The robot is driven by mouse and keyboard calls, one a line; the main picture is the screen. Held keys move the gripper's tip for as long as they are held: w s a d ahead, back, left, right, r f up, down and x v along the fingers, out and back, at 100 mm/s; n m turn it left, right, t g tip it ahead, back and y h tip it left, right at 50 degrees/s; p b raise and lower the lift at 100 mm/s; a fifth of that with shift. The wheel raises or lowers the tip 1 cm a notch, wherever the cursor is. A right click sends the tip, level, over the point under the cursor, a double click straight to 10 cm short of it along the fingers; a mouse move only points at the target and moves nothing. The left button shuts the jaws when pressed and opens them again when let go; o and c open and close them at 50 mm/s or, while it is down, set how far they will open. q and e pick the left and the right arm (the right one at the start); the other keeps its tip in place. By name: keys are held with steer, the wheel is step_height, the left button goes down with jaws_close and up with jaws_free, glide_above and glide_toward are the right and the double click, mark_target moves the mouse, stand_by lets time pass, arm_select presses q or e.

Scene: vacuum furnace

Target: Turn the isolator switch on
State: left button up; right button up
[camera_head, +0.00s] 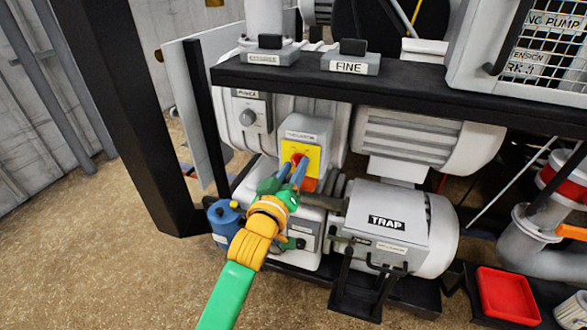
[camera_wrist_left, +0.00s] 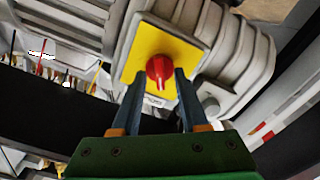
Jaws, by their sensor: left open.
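The isolator switch is a red rotary knob (camera_wrist_left: 160,72) on a yellow plate (camera_wrist_left: 185,48), on the front of a small grey box (camera_head: 306,128). In the head view the yellow plate (camera_head: 313,152) shows above my left gripper, and the knob is partly hidden by the fingers. My left gripper (camera_head: 298,168) is open, its blue fingers pointing at the knob. In the left wrist view the fingertips (camera_wrist_left: 158,78) are on either side of the knob's lower part. I cannot tell whether they touch it. My right gripper is not in view.
A black shelf bar (camera_head: 420,108) with a FINE box (camera_head: 350,62) runs above the switch. A grey TRAP unit (camera_head: 385,220) stands to the right. A blue container (camera_head: 224,218) is left of my wrist. A red tray (camera_head: 507,296) lies at lower right.

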arm_select(q)
jaws_close()
steer(key=shift+r+m+p, duration=0.15)
steer(key=shift+m+p, duration=0.8)
steer(key=shift+m, duration=0.35)
steer(key=m+p, duration=0.1)
steer(key=m, duration=0.1)
steer(key=shift+d+m, duration=0.1)
steer(key=shift+m, duration=0.2)
steer(key=shift+d+m+p, duration=0.1)
steer(key=shift+m+p, duration=1)
steer(key=shift+m, duration=2.2)
steer(key=shift+f, duration=0.2)
